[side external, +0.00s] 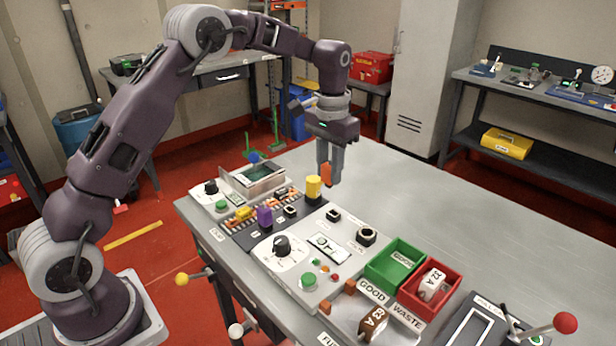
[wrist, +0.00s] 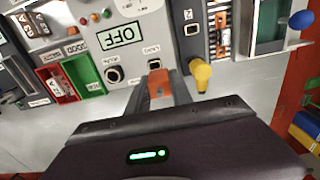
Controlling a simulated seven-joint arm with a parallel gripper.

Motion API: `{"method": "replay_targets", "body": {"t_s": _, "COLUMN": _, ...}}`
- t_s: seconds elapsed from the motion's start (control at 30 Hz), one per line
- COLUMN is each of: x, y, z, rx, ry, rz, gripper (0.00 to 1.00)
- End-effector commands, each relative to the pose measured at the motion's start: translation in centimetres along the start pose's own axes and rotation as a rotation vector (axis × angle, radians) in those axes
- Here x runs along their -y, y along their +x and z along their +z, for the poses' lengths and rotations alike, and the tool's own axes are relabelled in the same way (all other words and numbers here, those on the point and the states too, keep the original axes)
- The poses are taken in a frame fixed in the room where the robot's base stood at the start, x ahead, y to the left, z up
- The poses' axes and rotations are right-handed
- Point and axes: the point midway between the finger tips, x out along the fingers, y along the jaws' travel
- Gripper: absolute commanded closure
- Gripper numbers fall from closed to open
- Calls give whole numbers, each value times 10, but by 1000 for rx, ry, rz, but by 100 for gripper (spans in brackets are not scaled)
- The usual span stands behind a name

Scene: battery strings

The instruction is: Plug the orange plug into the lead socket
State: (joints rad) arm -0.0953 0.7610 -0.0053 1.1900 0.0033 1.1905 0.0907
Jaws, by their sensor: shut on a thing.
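My gripper (side external: 328,172) is shut on the orange plug (side external: 326,175) and holds it above the bench, behind the yellow plug. In the wrist view the orange plug (wrist: 159,84) sits between my fingers (wrist: 161,92), pointing toward the panel. The plug appears apart from both. The socket labels are too small to read surely.
A dial (side external: 282,246), green bin (side external: 394,263) and red bin (side external: 430,290) are nearer the front. The bench behind (side external: 410,195) is clear.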

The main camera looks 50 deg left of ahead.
Motion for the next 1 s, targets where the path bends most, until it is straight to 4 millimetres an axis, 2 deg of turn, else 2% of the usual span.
{"method": "replay_targets", "body": {"t_s": 0.1, "x": -14, "y": -3, "z": -5, "rx": 0, "ry": 0, "rz": -1, "gripper": 100}}
{"method": "replay_targets", "body": {"t_s": 0.43, "x": -14, "y": 0, "z": -5, "rx": 2, "ry": -1, "rz": -1, "gripper": 100}}
{"method": "replay_targets", "body": {"t_s": 0.8, "x": -14, "y": 41, "z": -5, "rx": 2, "ry": -1, "rz": -1, "gripper": 100}}
{"method": "replay_targets", "body": {"t_s": 1.0, "x": -14, "y": 53, "z": -5, "rx": 1, "ry": -1, "rz": -1, "gripper": 100}}
